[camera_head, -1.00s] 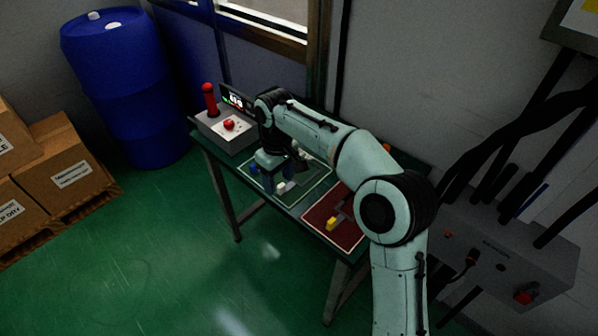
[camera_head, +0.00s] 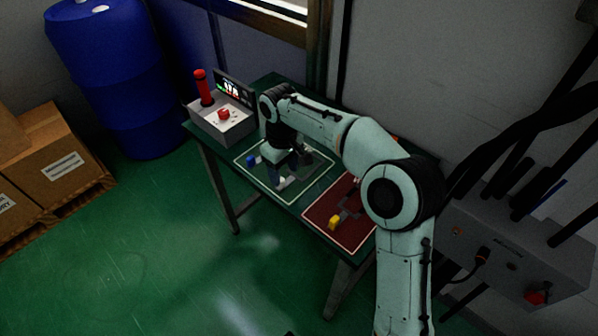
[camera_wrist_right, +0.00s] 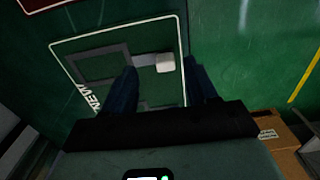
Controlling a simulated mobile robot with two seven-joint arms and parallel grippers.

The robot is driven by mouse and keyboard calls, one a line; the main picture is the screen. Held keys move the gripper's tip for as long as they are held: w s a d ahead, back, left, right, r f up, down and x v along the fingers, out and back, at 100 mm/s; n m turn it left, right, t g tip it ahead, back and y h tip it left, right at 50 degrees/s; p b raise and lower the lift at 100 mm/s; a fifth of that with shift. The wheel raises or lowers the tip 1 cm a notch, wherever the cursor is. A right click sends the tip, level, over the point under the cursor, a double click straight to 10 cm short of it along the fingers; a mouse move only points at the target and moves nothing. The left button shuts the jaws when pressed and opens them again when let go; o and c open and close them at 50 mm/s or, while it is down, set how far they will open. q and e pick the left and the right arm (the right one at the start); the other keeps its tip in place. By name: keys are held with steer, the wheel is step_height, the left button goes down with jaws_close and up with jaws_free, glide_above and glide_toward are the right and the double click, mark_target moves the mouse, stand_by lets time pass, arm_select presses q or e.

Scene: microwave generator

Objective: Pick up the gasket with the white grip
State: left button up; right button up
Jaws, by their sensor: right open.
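The gasket's white grip (camera_wrist_right: 166,62) is a small white block on a grey bar, over a green mat (camera_wrist_right: 68,48) with a white outline. The grey frame of the gasket (camera_wrist_right: 98,64) lies left of it in the wrist view. My right gripper (camera_wrist_right: 161,68) is open, with dark blue fingers on either side of the white grip in that view. I cannot tell whether they touch it or how far above the mat they are. In the head view the right gripper (camera_head: 281,180) is over the green mat, partly hiding the gasket. My left gripper is not in view.
A blue grip (camera_head: 251,161) is on the same mat. A yellow-gripped part (camera_head: 334,222) lies on the red mat (camera_head: 318,216) to the right. A grey control box (camera_head: 216,123) with a red button and red lamp stands at the table's back left.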

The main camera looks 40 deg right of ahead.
steer(key=f, duration=0.3)
steer(key=w+f+b, duration=0.1)
steer(key=f, duration=0.1)
steer(key=shift+a, duration=0.35)
jaws_close()
